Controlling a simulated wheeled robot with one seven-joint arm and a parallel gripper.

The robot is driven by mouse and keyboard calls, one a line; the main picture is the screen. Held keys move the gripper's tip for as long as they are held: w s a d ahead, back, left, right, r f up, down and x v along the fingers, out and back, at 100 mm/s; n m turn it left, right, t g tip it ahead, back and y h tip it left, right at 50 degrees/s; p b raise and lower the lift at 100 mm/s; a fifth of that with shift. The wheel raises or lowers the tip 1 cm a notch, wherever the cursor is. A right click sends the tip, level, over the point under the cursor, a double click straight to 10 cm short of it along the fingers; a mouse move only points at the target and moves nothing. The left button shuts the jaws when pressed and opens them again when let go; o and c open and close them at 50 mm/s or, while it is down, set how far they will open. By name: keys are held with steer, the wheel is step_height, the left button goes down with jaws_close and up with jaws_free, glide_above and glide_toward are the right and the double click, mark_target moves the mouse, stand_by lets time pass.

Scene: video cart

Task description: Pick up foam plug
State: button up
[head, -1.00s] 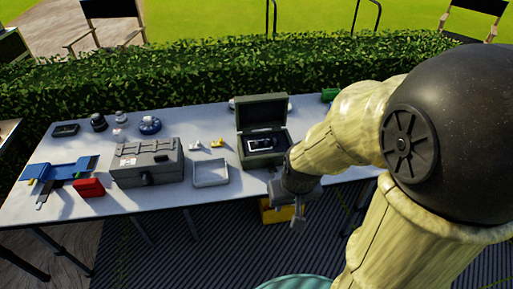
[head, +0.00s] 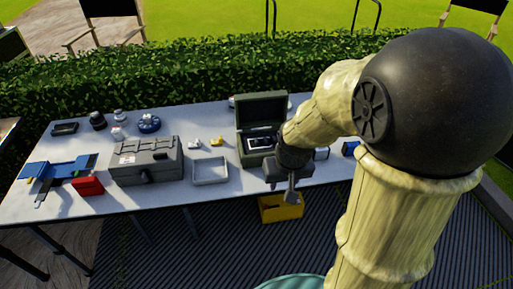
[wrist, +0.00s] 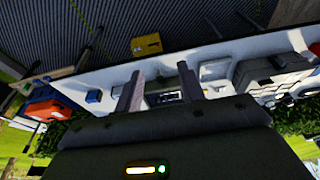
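I cannot make out the foam plug for certain. A small yellow piece (head: 216,142) and a small white piece (head: 194,144) lie on the table behind the shallow grey tray; either is too small to identify. An open green case (head: 262,104) with a dark-and-white device (head: 261,143) inside stands right of them. My gripper (head: 290,198) hangs at the table's front edge, in front of the case. In the wrist view its two fingers (wrist: 159,86) are apart with nothing held between them, and the case's device (wrist: 165,97) shows beyond the gap.
The shallow tray (head: 210,171) and a closed grey toolbox (head: 147,163) stand left of the case. A red box (head: 89,186) and blue holder (head: 58,172) lie farther left. A yellow bin (head: 281,208) is below the front edge. A blue box (head: 350,148) is at the right.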

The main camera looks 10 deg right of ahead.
steer(key=w+f+b, duration=0.2)
steer(key=w, duration=1)
steer(key=w+f+t+b, duration=0.1)
steer(key=w+f+b, duration=0.1)
steer(key=w, duration=1)
steer(key=w+d+f+b, duration=0.1)
steer(key=w+f+b, duration=0.2)
steer(key=w, duration=0.8)
steer(key=shift+w+t+b, duration=0.3)
steer(key=shift+w+b, duration=0.05)
steer(key=shift+w, duration=0.05)
steer(key=shift+f, duration=0.2)
steer(key=p, duration=0.2)
glide_toward(257, 140)
steer(key=x, duration=0.2)
steer(key=shift+w+f, duration=0.1)
steer(key=shift+f, duration=0.25)
steer(key=shift+f, duration=0.1)
steer(key=shift+p+x, duration=0.45)
steer(key=shift+x, duration=2.1)
steer(key=shift+w+a, duration=0.1)
steer(key=shift+w, duration=0.1)
